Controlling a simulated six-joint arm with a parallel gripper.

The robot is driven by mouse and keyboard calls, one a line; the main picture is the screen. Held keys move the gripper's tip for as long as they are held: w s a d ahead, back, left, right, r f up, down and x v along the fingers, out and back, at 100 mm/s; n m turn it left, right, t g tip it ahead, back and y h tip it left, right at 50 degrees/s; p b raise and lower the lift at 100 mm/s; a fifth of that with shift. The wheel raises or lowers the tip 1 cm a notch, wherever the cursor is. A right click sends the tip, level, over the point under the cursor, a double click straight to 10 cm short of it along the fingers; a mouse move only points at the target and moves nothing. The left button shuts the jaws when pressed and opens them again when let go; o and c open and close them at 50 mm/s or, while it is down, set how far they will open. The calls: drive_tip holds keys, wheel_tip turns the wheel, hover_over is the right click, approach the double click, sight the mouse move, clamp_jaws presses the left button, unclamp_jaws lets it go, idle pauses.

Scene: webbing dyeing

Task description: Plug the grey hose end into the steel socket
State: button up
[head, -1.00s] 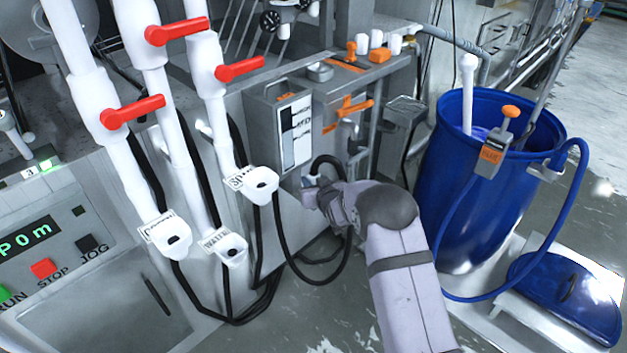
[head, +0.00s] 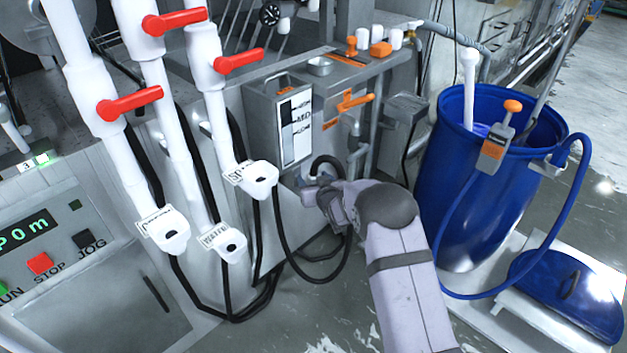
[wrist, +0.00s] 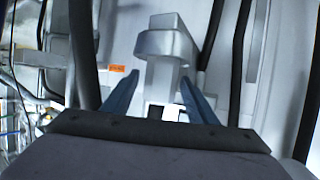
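My gripper (head: 312,188) is low in front of the grey machine, below the white level gauge. In the wrist view my gripper's two blue fingers (wrist: 160,78) stand close on both sides of a light grey block-like piece, which I take for the grey hose end (wrist: 162,80). A wider metallic collar (wrist: 165,43) sits at its far end; it looks like the steel socket. The two line up and seem to meet, but I cannot tell how deep the hose end sits. In the head view my gripper and wrist largely hide both.
A black hose (head: 287,250) loops below my gripper. White spouts (head: 258,180) with red-handled valves (head: 238,61) stand to the left. A blue barrel (head: 455,190) with a blue hose stands to the right, with a blue lid (head: 570,297) in front.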

drive_tip(key=shift+s, duration=0.1)
drive_tip(key=v, duration=0.7)
idle(0.4)
drive_tip(key=shift+r, duration=0.1)
